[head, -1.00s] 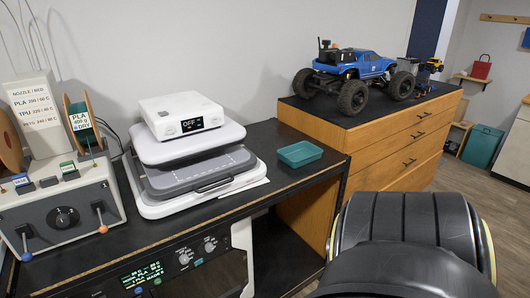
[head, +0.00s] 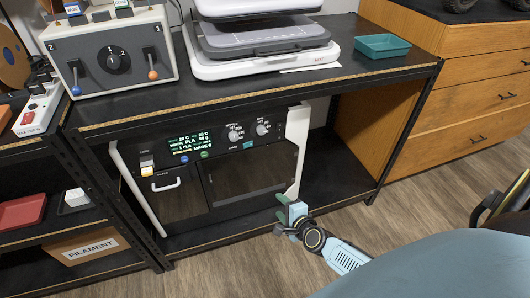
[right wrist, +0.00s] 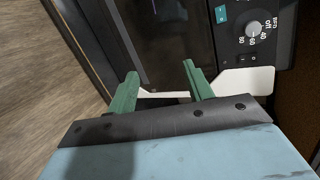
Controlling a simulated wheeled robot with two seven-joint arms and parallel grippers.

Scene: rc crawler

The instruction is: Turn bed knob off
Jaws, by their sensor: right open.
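The bed knob (head: 263,127) is a small grey round knob at the right of the control panel on the machine under the bench. In the right wrist view, the bed knob (right wrist: 253,29) is at the upper right, with "off" and numbers printed by it; its exact setting is hard to read. My right gripper (head: 285,212) is low in front of the machine's lower right, apart from the knob. In the right wrist view its green fingers (right wrist: 160,72) are open and empty, below and left of the knob. My left gripper is not in view.
A similar nozzle knob (head: 235,132) sits left of the bed knob. The lit display (head: 190,145) is farther left. The black bench (head: 330,82) overhangs the panel, with a teal tray (head: 382,46) on top. A bench leg (head: 405,130) stands right; the floor in front is clear.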

